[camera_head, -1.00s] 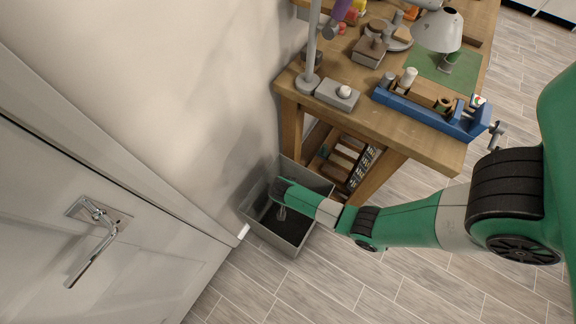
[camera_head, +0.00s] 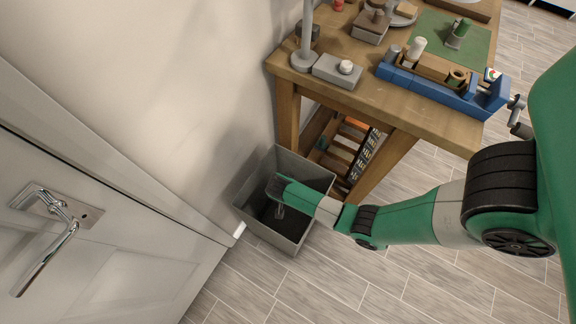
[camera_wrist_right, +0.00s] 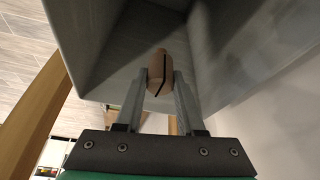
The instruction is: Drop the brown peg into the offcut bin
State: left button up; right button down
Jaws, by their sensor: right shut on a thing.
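The brown peg (camera_wrist_right: 158,72) is held between the fingertips of my right gripper (camera_wrist_right: 159,88) in the right wrist view. It has a dark line along its side. The grey offcut bin (camera_head: 251,190) stands on the floor beside the workbench, and its inner wall (camera_wrist_right: 215,50) surrounds the peg in the wrist view. In the head view my right gripper (camera_head: 279,206) reaches down over and into the bin's opening. The peg is too small or hidden there. My left gripper is not in view.
The wooden workbench (camera_head: 400,122) stands right of the bin, with a blue vise-like fixture (camera_head: 440,92) and several items on top. A lower shelf (camera_head: 345,150) sits beside the bin. A wall and a grey door (camera_head: 130,262) are at left. The floor in front is clear.

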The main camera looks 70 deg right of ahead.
jog(key=shift+c, duration=2.2)
grip_release()
jog(key=shift+r, duration=0.1)
jog(key=p+v, duration=0.6)
jog(key=v, duration=0.5)
jog(key=shift+a+r, duration=0.2)
